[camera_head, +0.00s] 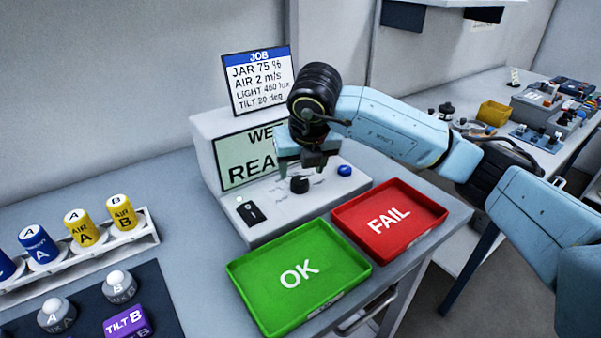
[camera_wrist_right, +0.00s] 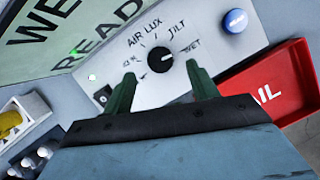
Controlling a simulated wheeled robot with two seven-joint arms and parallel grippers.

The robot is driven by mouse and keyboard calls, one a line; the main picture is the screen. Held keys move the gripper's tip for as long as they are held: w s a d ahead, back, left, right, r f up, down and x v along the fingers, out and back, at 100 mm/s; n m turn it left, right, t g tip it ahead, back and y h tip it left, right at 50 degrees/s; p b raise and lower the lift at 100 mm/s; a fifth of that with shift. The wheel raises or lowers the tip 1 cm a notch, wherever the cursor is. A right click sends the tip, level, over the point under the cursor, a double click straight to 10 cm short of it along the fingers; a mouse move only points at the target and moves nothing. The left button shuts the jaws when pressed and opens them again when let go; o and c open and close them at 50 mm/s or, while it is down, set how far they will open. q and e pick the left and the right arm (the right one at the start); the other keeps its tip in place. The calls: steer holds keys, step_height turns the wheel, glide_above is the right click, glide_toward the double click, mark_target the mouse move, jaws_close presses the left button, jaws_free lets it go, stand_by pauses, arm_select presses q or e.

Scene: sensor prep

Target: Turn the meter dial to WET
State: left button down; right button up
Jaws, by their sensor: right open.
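The meter (camera_head: 207,150) stands on the bench with a pale green screen (camera_head: 232,165); "WE" and "REA" show, partly covered by my right arm. My left gripper is not in view.
A blue button (camera_head: 344,170) and a black switch (camera_head: 250,212) flank the dial. A green OK tray (camera_head: 257,265) and red FAIL tray (camera_head: 425,225) lie in front. A rack (camera_head: 85,262) of labelled jars stands left. A job card (camera_head: 258,82) is above the meter.

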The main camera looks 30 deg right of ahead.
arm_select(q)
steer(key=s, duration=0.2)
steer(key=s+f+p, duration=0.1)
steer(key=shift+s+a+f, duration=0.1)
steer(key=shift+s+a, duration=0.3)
arm_select(e)
steer(key=v, duration=0.8)
steer(key=shift+s+r, duration=0.25)
steer(key=shift+r, duration=0.15)
